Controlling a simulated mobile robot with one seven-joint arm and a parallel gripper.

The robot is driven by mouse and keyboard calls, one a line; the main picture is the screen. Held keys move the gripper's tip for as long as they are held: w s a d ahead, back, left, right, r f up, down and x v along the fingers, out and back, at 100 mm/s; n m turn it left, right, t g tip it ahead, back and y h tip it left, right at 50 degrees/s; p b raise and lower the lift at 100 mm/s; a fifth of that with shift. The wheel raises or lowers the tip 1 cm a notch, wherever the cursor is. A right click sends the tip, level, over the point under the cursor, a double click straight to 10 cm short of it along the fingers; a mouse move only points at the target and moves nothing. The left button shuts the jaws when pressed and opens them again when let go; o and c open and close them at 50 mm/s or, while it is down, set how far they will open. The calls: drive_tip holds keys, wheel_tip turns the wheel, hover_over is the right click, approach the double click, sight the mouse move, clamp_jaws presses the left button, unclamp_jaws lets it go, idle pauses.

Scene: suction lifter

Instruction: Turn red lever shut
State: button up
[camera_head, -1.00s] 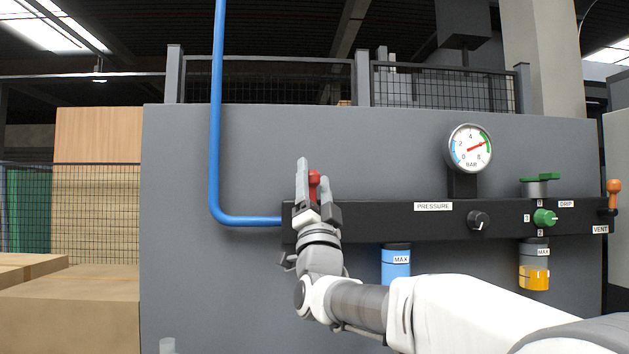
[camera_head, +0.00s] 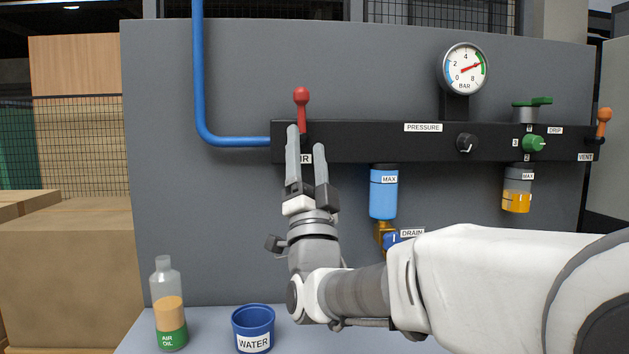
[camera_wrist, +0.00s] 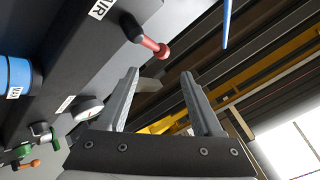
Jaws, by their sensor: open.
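The red lever (camera_head: 302,98) stands upright on the black manifold bar (camera_head: 345,142) at its left end, above the AIR label. It also shows in the wrist view (camera_wrist: 153,46), beyond the fingers and a little left of the gap between them. My gripper (camera_head: 306,140) is open and empty. In the head view its fingers point up, with the tips just below the lever's knob, in front of the bar and partly over the AIR label. The fingers are apart from the red knob in the wrist view (camera_wrist: 160,82). The lever's lower part is partly hidden by a finger.
A pressure gauge (camera_head: 464,69), a black knob (camera_head: 466,143), a green knob (camera_head: 534,143) and an orange lever (camera_head: 604,122) sit along the bar. A blue bowl (camera_wrist: 14,75) hangs below it. An oil bottle (camera_head: 169,310) and WATER cup (camera_head: 254,330) stand on the table.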

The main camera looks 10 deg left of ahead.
drive_tip(key=shift+v, duration=2.7)
drive_tip(key=s+d+f+n+g+h, duration=0.25)
drive_tip(key=d+f+n+g, duration=0.35)
drive_tip(key=d+f+g, duration=0.7)
drive_tip(key=s+d+f+n+g+h, duration=0.15)
drive_tip(key=s+d+f+g, duration=0.25)
drive_tip(key=s+f, duration=0.4)
drive_tip(key=s+d+f+m+g+h, duration=0.15)
drive_tip(key=s+d+f+g, duration=0.25)
drive_tip(key=s+f, duration=0.5)
wheel_tip(320, 180, up, 27)
drive_tip(key=s+n+p, duration=0.1)
drive_tip(key=s+p, duration=0.2)
drive_tip(key=p, duration=2.2)
drive_tip(key=shift+d+g+h, duration=0.2)
drive_tip(key=shift+g+h, duration=0.1)
drive_tip(key=shift+h, duration=0.05)
